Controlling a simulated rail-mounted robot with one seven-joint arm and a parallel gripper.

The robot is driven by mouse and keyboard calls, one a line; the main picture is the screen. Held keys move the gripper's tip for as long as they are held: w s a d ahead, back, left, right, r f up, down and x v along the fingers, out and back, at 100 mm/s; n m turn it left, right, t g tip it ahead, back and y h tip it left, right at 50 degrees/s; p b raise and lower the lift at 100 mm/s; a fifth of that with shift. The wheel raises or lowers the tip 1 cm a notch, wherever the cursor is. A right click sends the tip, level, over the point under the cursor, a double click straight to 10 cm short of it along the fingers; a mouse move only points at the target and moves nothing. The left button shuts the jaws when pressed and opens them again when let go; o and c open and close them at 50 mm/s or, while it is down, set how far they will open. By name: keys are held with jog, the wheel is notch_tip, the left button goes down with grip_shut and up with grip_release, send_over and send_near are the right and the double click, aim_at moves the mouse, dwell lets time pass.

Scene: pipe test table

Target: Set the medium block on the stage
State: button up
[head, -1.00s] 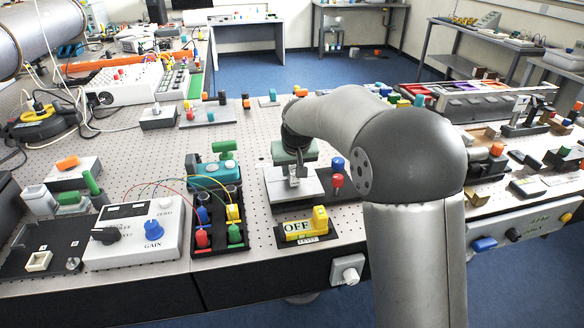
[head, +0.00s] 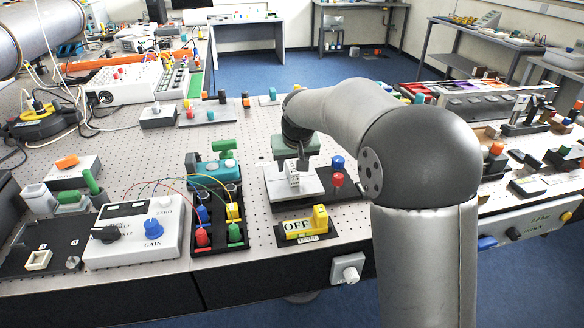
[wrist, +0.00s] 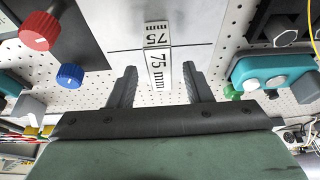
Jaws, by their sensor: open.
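A small white block (head: 293,178) stands on the grey plate of the stage (head: 312,184) in the head view. In the wrist view the block (wrist: 157,68) carries the marking 75 mm on two faces. My gripper (head: 297,164) is just above the block, pointing down. In the wrist view my gripper (wrist: 159,80) has its two dark fingers spread, one on either side of the block with a clear gap to each. The fingers are empty. The block's underside is hidden.
Red (head: 337,180) and blue (head: 337,162) knobs stand right of the plate. A yellow lever with an OFF label (head: 299,226) is in front. A teal device (head: 215,172) and a black box with coloured plugs (head: 219,222) are to the left.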

jog(key=v, duration=1)
jog(key=s+d+f+m+g, duration=0.1)
jog(key=s+d+f, duration=0.4)
jog(key=s, duration=0.6)
jog(key=s+d+f+g, duration=0.1)
jog(key=s+d+f, duration=0.3)
jog(key=s, duration=0.6)
jog(key=s+d+f+m+g+h, duration=0.1)
jog(key=s+d+f, duration=0.4)
jog(key=s, duration=0.6)
jog(key=shift+s+d+f+m+g, duration=0.3)
jog(key=shift+s+d+f+g, duration=0.1)
jog(key=shift+d, duration=0.55)
